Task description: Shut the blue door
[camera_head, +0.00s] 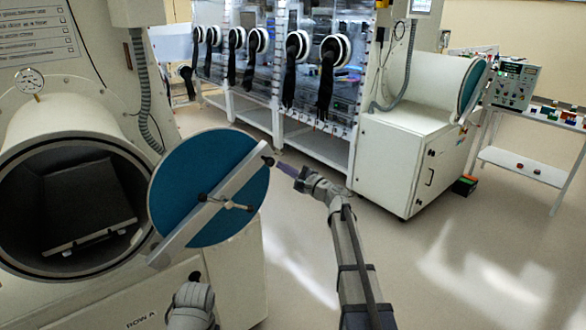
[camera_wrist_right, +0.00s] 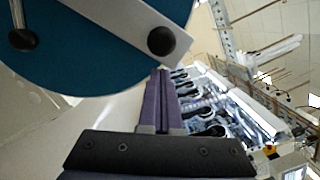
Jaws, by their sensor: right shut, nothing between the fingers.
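The blue door (camera_head: 180,185) is a round blue disc with a pale diagonal bar and black knobs. It stands open to the right of the round chamber opening (camera_head: 70,205), which shows a dark inside with a tray. In the right wrist view the blue door (camera_wrist_right: 95,70) fills the upper left, with a black knob (camera_wrist_right: 161,41) close to the fingers. My right gripper (camera_head: 284,167) is shut and empty, its purple fingers (camera_wrist_right: 163,100) pointing at the door's right edge near that knob. Contact cannot be told. My left gripper (camera_head: 195,278) is low, below the door; its fingers are unclear.
A pressure gauge (camera_head: 29,80) sits on the white chamber body. A glovebox row (camera_head: 290,60) with black gloves stands behind. Another white chamber (camera_head: 420,130) with a blue-faced door and a side table (camera_head: 525,165) are at right.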

